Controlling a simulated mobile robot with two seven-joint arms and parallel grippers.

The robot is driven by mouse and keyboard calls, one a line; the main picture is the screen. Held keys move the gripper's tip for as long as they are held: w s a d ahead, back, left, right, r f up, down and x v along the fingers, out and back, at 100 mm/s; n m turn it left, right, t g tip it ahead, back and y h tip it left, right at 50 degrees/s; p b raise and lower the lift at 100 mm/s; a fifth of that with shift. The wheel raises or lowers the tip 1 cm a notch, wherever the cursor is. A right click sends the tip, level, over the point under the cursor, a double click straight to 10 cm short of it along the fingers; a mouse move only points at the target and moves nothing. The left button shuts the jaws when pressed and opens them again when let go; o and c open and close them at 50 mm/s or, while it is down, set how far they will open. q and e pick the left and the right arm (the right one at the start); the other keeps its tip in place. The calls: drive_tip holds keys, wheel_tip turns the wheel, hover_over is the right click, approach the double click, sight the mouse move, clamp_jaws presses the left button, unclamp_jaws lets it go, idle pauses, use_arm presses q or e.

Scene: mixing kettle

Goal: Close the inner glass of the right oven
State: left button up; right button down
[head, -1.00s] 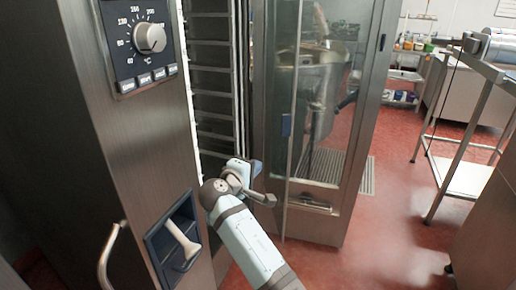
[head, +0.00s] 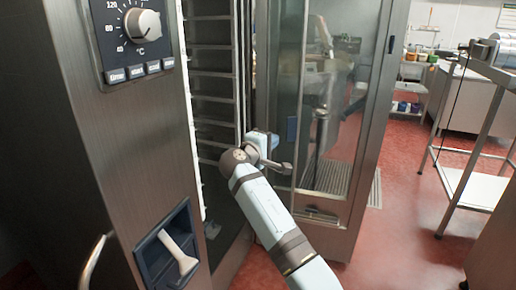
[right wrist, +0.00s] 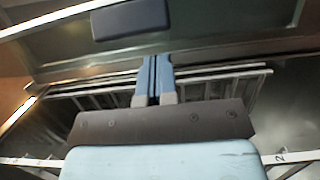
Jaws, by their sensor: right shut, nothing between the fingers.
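The right oven (head: 125,150) stands open at the left, with its rack-lined chamber (head: 212,100) showing. Its door (head: 375,130) is swung out to the right. The inner glass (head: 285,65) stands open in front of the door's outer pane, with a dark blue block (head: 292,130) on it. My right gripper (head: 265,142) is just left of this block, between chamber and glass. In the right wrist view its fingers (right wrist: 155,75) are shut and empty, pointing at the glass below a dark blue block (right wrist: 130,20). Contact with the glass cannot be told. My left gripper is not in view.
A metal trolley (head: 475,185) stands at the right. Red floor (head: 405,225) is clear between the door and the trolley.

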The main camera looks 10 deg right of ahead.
drive_tip(key=shift+s+d, duration=0.1)
drive_tip(key=shift+d, duration=0.95)
drive_tip(key=shift+d, duration=0.1)
